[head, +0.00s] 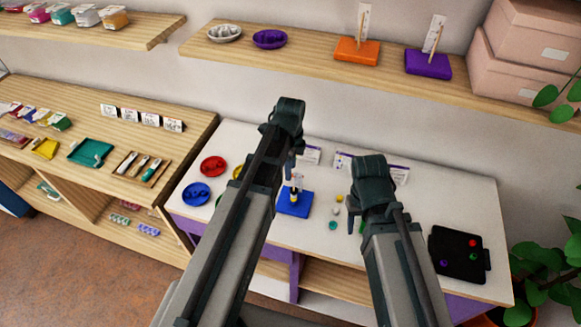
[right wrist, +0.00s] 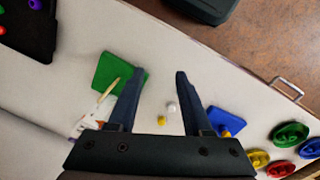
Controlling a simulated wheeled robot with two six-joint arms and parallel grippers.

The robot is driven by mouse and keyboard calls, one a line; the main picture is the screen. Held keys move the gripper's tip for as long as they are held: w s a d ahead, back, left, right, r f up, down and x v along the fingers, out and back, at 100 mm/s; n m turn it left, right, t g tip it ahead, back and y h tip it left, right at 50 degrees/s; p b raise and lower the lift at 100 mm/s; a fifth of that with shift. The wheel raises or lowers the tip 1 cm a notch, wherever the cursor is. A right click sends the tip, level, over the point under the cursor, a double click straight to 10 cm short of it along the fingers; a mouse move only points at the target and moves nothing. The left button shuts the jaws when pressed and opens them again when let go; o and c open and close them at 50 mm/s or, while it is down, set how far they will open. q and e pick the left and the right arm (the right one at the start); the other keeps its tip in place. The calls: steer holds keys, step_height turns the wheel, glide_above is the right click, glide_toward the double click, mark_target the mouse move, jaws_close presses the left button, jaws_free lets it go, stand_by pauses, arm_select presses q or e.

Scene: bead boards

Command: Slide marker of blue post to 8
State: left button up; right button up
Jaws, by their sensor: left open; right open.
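The blue post has a flat blue base (head: 295,205) on the white table, with an upright scale card and a small yellow-and-dark marker (head: 294,193) on it. The marker's exact scale reading is too small to tell. In the right wrist view the blue base (right wrist: 228,120) lies to the right of the fingers, with a yellow piece at its edge. My left gripper (head: 291,165) is over the table just behind and above the blue post, open. My right gripper (head: 362,218) is to its right; its open fingers (right wrist: 155,98) show nothing between them but beads on the table beyond.
A green base (right wrist: 118,84) with a stick and card stands left of the fingers in the wrist view. Red (head: 213,166) and blue (head: 196,194) dishes are at left. Loose beads (head: 335,211) lie beside the post. A black tray (head: 459,255) is at right.

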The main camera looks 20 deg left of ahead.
arm_select(q)
step_height(320, 180, up, 13)
steer(key=p, duration=1.2)
steer(key=shift+f, duration=0.2)
arm_select(e)
step_height(320, 180, up, 13)
steer(key=shift+f, duration=0.2)
